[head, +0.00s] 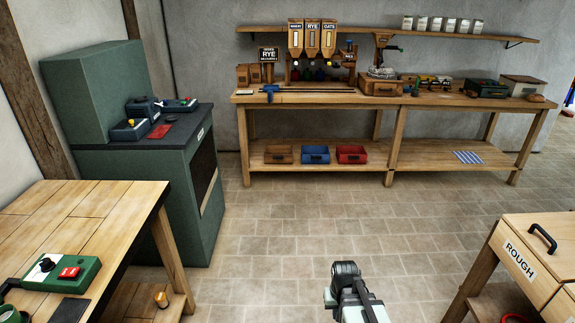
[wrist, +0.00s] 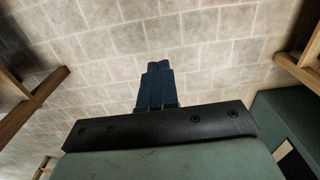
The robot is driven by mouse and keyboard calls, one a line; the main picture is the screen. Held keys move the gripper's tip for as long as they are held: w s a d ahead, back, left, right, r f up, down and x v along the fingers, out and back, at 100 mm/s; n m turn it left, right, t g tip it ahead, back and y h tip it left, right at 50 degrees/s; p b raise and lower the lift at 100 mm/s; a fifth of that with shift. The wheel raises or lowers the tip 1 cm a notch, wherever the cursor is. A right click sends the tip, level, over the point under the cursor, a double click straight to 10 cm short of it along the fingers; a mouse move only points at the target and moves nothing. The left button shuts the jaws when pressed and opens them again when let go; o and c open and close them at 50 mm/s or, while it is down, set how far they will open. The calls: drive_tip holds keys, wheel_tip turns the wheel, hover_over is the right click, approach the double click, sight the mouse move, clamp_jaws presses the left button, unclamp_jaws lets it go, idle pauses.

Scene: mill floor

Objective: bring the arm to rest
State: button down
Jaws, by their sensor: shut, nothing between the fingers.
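My gripper (wrist: 159,68) shows in the wrist view as two dark blue fingers closed side by side. Nothing shows between them. Below the fingers only the tiled floor (wrist: 100,60) is seen. In the head view my arm (head: 352,295) rises at the bottom centre over open floor. The fingertips cannot be made out there. The arm touches nothing that I can see.
A wooden workbench (head: 420,101) with hoppers and tools stands along the back wall. A green cabinet (head: 185,165) stands at left. A wooden table (head: 75,215) with a green control box (head: 62,272) is front left. A box marked ROUGH (head: 520,258) is at right. The middle floor is clear.

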drive_tip(key=s+f+g, duration=0.2)
drive_tip(key=s+f, duration=0.5)
drive_tip(key=s, duration=0.3)
drive_tip(key=s+f+g, duration=0.2)
drive_tip(key=s+f, duration=0.4)
drive_tip(key=s, duration=0.4)
drive_tip(key=s+d+f+g, duration=0.1)
drive_tip(key=s+f+g, duration=0.1)
drive_tip(key=s+f, duration=0.5)
drive_tip(key=s, duration=0.3)
drive_tip(key=shift+s+f+g, duration=0.35)
drive_tip(key=shift+g, duration=0.05)
